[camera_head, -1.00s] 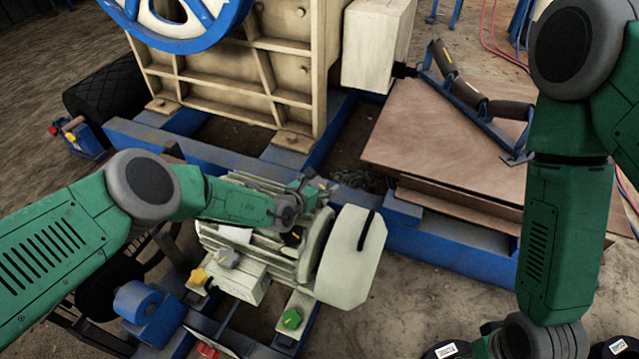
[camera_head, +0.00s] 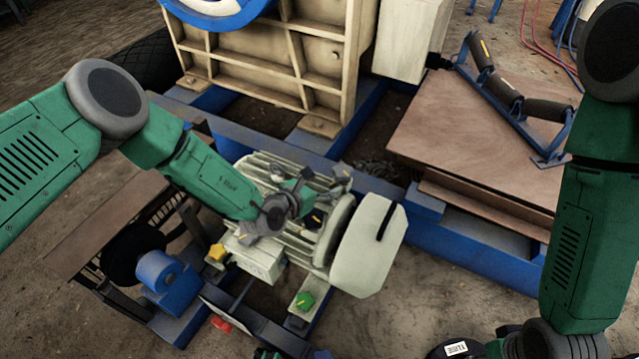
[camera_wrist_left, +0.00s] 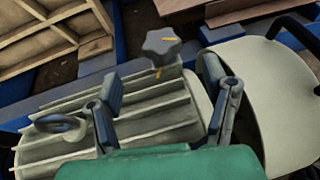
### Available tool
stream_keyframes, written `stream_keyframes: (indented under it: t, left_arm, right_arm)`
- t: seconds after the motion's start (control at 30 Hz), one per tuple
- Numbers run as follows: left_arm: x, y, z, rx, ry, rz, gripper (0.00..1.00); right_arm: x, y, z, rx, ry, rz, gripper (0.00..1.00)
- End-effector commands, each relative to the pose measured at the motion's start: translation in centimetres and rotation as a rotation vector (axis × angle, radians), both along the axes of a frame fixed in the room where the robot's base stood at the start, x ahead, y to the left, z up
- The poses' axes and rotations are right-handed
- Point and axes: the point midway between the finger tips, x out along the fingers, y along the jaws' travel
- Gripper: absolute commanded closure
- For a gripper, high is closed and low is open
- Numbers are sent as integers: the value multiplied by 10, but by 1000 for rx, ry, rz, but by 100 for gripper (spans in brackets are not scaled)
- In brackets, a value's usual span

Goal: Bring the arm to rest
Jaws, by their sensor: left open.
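My left arm reaches in from the left in the head view. Its left gripper (camera_head: 312,197) is over the cream finned electric motor (camera_head: 372,245), with its fingers spread apart and empty. In the left wrist view the two fingers of the left gripper (camera_wrist_left: 168,92) stand wide apart, with motor fins (camera_wrist_left: 150,115) visible between and beyond them. A grey star knob (camera_wrist_left: 161,42) shows just past the fingertips; I cannot tell a touch.
The cream crusher body (camera_head: 270,60) stands behind, on a blue frame (camera_head: 470,240). Brown boards (camera_head: 450,125) with a roller bracket (camera_head: 510,115) lie right. Yellow (camera_head: 217,252), green (camera_head: 305,300) and red (camera_head: 221,324) knobs sit near the motor. Ground at front right is bare.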

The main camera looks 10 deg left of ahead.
Motion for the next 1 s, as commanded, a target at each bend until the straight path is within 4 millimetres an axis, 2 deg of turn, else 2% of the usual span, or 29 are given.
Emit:
stream_keyframes:
  t: [0.2, 0.73, 0.87, 0.97, 1.0]
  left_arm:
    - [-7, 4, 3, 0, 0, 0, 32]
    - [-11, 1, 3, 2, 4, -22, 32]
    - [-37, -17, 2, 23, 33, -150, 32]
    - [-77, -34, -1, 61, 77, -329, 32]
    - [-97, -40, -3, 80, 98, -411, 32]
  right_arm:
    - [0, 0, 0, 0, 0, 0, 60]
    - [2, 0, 0, 0, 3, 0, 60]
    - [2, 0, 4, 0, 3, 0, 60]
    - [2, 0, 10, 0, 3, 0, 60]
    - [2, 0, 12, 0, 3, 0, 60]
